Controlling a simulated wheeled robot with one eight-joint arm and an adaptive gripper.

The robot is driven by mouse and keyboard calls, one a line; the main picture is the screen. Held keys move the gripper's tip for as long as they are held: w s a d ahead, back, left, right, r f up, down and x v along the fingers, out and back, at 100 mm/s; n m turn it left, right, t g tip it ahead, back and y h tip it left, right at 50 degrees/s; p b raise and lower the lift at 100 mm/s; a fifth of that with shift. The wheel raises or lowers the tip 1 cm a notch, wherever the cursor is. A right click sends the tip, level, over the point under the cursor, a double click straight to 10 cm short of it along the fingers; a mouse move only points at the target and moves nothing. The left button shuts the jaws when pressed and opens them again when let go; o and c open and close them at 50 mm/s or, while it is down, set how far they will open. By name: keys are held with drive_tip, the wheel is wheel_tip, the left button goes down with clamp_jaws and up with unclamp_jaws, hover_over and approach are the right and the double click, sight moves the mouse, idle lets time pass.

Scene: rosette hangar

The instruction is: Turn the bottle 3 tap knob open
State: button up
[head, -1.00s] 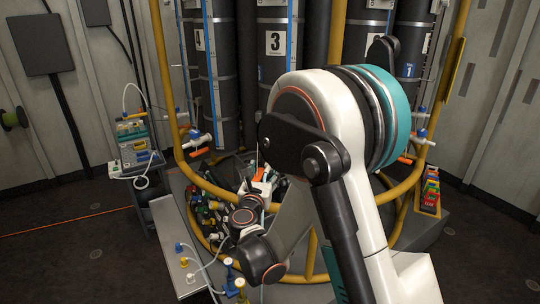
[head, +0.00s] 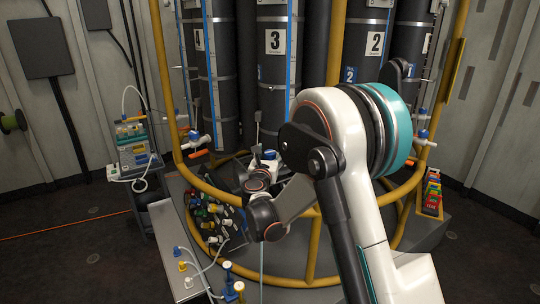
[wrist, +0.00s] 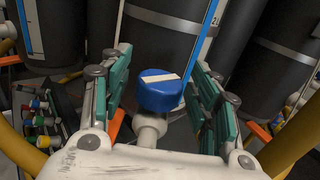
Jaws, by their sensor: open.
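Bottle 3 (head: 274,85) is a tall dark cylinder with a white "3" label, standing behind my arm in the head view. In the wrist view, a blue knob (wrist: 160,92) with a white bar across its top sits on a white fitting (wrist: 150,130). A small blue cap, apparently the same knob, shows in the head view (head: 270,154). My gripper (wrist: 163,60) is open, one green-padded finger on each side of the knob, with visible gaps. In the head view my gripper (head: 262,160) is partly hidden by my arm.
A yellow rail (head: 312,250) rings the bottles. Bottle 2 (head: 372,55) stands to the right. Colourful small connectors (head: 215,215) lie on the left.

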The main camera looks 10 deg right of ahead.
drive_tip(key=c, duration=1.1)
drive_tip(key=shift+n+y, duration=0.3)
drive_tip(key=shift+y, duration=0.1)
drive_tip(key=n+y, duration=0.2)
drive_tip(key=y, duration=0.1)
drive_tip(key=n+t+y, duration=0.1)
drive_tip(key=n+y, duration=0.1)
drive_tip(key=y, duration=0.1)
drive_tip(key=shift+d+y, duration=0.2)
drive_tip(key=shift+y, duration=0.2)
drive_tip(key=n+g+y, duration=0.1)
drive_tip(key=n+y, duration=0.2)
drive_tip(key=y, duration=0.1)
drive_tip(key=n+y, duration=0.2)
drive_tip(key=y, duration=0.2)
drive_tip(key=shift+a+n+g, duration=0.15)
drive_tip(key=shift+n+g, duration=0.25)
drive_tip(key=shift+a, duration=0.1)
drive_tip(key=o, duration=1.1)
